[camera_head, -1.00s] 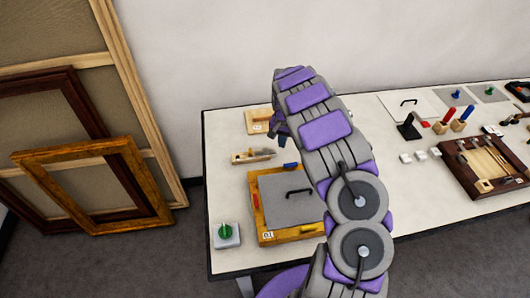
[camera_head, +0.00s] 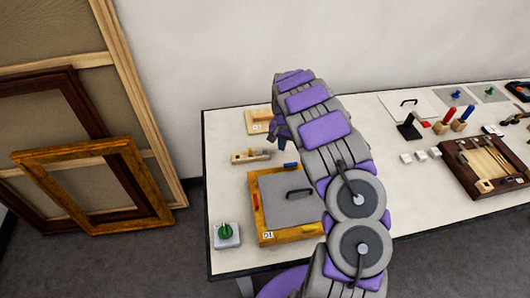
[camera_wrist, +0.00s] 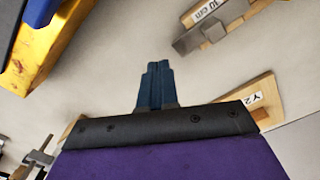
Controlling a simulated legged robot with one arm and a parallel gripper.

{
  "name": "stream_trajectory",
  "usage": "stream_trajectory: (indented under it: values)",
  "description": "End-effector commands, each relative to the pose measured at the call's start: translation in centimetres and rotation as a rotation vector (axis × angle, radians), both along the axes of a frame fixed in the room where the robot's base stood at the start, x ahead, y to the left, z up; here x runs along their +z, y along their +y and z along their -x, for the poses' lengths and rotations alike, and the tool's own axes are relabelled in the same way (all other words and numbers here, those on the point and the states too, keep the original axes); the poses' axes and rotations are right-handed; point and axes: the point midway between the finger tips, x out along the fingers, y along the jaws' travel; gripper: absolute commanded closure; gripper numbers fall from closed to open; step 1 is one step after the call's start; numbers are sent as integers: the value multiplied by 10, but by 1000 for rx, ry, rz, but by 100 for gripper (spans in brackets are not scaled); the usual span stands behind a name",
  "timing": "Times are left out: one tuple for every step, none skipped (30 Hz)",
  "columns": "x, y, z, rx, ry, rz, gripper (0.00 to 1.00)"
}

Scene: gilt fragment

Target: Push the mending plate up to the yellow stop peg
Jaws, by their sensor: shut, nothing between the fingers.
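My gripper (camera_wrist: 158,75) shows its dark blue fingers together, with nothing between them. In the head view my gripper (camera_head: 278,131) is partly hidden by my arm, above the table's left part. I cannot surely pick out the mending plate or the yellow stop peg. A grey metal piece (camera_wrist: 190,42) lies by a wooden block (camera_wrist: 232,12) marked "10 cm" in the wrist view, apart from my fingers. A small wooden block with light and dark parts (camera_head: 251,157) lies left of my gripper in the head view.
A yellow-brown frame (camera_head: 265,237) holds a grey panel (camera_head: 287,198) with a black handle. A labelled wooden board (camera_head: 257,121) lies behind; a green knob on a pale block (camera_head: 226,236) stands at front left. A brown tray (camera_head: 484,171) lies right. Bare tabletop (camera_head: 225,190) shows at left.

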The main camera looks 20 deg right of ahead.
Motion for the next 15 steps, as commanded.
stream_trajectory:
  values:
    - [-1,0,0,0,0,0,100]
    - [-2,0,0,0,0,0,100]
    - [-3,0,0,0,1,-1,100]
    - [-3,0,0,0,1,-1,100]
    - [-4,0,0,0,1,-1,100]
    - [-4,0,0,0,1,-1,100]
    - [-5,0,0,0,1,-1,100]
    - [-5,0,0,0,0,0,100]
    - [-6,0,0,0,1,-1,100]
    - [-7,0,0,0,1,-1,100]
    - [-7,0,0,0,1,-1,100]
    - [-8,0,0,0,1,-1,100]
    - [-9,0,0,0,1,-1,100]
    - [-9,0,0,0,1,-1,100]
    - [-10,0,0,0,1,-1,100]
